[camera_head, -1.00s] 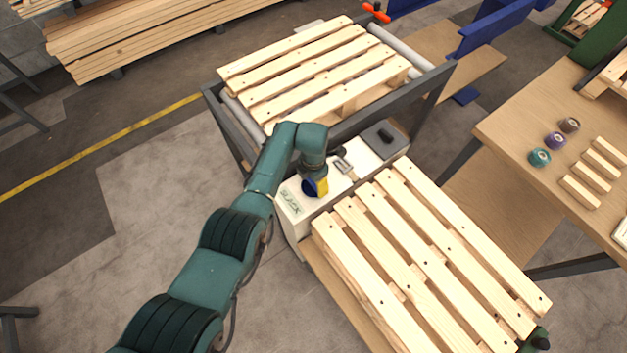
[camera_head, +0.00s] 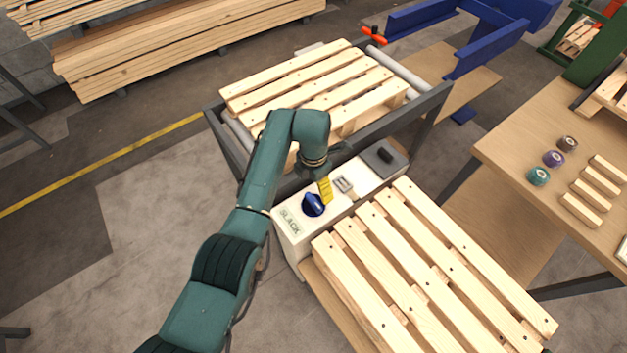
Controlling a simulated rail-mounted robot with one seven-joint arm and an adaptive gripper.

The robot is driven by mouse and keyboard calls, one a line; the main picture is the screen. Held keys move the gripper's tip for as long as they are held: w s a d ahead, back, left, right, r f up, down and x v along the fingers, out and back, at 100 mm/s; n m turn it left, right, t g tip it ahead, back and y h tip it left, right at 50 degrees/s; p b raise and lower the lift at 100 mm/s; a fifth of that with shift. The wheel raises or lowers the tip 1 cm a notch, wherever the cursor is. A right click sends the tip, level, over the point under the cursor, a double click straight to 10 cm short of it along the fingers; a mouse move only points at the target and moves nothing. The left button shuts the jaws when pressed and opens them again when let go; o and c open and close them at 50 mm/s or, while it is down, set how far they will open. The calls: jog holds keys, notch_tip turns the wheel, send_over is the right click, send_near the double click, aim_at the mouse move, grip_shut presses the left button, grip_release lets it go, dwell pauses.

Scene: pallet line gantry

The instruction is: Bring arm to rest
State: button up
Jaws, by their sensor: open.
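My arm reaches up from the bottom of the view and bends down over a white control box (camera_head: 278,228). My gripper (camera_head: 321,173) points down above the box, near its blue knob (camera_head: 313,204). Only a small part of the gripper shows below the wrist. It is open, and I see nothing held in it. A yellow piece (camera_head: 326,191) shows just below the gripper, beside the knob. The word SLACK is on the box near the knob. A small metal bracket-like part (camera_head: 343,184) sits right of the yellow piece.
A slatted pallet (camera_head: 395,260) lies in front of the box. Another pallet (camera_head: 300,85) rests on a roller frame (camera_head: 432,100) behind. A wooden table (camera_head: 510,150) at right holds several coloured rolls and wood blocks. Open floor (camera_head: 150,240) lies to the left.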

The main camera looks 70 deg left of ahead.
jog(key=shift+r, duration=0.75)
